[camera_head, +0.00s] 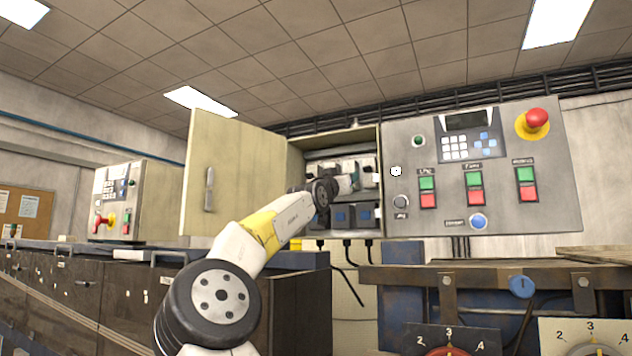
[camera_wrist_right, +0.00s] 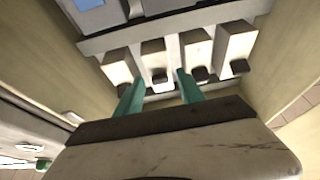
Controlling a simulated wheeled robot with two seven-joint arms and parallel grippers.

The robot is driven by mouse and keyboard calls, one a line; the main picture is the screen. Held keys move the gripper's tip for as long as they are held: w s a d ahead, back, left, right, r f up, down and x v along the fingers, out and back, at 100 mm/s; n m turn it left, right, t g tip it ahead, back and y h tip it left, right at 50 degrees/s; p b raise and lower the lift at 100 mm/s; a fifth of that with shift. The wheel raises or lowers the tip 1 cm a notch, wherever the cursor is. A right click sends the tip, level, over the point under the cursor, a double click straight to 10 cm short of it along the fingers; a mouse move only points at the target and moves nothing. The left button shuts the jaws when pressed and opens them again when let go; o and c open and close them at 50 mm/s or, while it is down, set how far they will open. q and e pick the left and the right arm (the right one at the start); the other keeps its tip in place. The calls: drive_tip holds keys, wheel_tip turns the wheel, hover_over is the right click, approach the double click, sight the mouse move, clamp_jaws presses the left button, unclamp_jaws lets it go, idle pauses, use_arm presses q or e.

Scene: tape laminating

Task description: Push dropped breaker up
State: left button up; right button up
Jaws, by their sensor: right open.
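Several white breakers stand in a row inside the open cabinet (camera_head: 295,160). The right wrist view, which looks upside down against the head view, shows them with dark levers. The breaker second from the left (camera_wrist_right: 153,62) has a dark lever (camera_wrist_right: 158,76) at its lower end and a dark patch at its top end. I cannot tell for sure which lever is dropped. My right gripper (camera_wrist_right: 160,88) is open and empty, its teal fingers on either side of that lever. Whether they touch it is unclear. My right arm hides part of the row in the head view. My left gripper is not in view.
The cabinet door (camera_head: 235,175) stands open at left. A control panel (camera_head: 400,140) with a red emergency button (camera_head: 536,118) adjoins on the right. Blocks with blue faces (camera_head: 364,215) sit below the breakers. The cabinet walls are close on both sides.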

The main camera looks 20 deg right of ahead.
clamp_jaws()
drive_tip(key=shift+a+r+g+y, duration=0.1)
drive_tip(key=shift+r+g+y, duration=0.3)
drive_tip(key=shift+g+y, duration=0.3)
drive_tip(key=shift+a+r+g+y, duration=0.1)
drive_tip(key=shift+r+g+y, duration=0.35)
drive_tip(key=shift+y, duration=0.45)
drive_tip(key=shift+f+g, duration=0.1)
drive_tip(key=shift+g, duration=0.15)
unclamp_jaws()
drive_tip(key=shift+s, duration=0.1)
drive_tip(key=shift+a, duration=0.1)
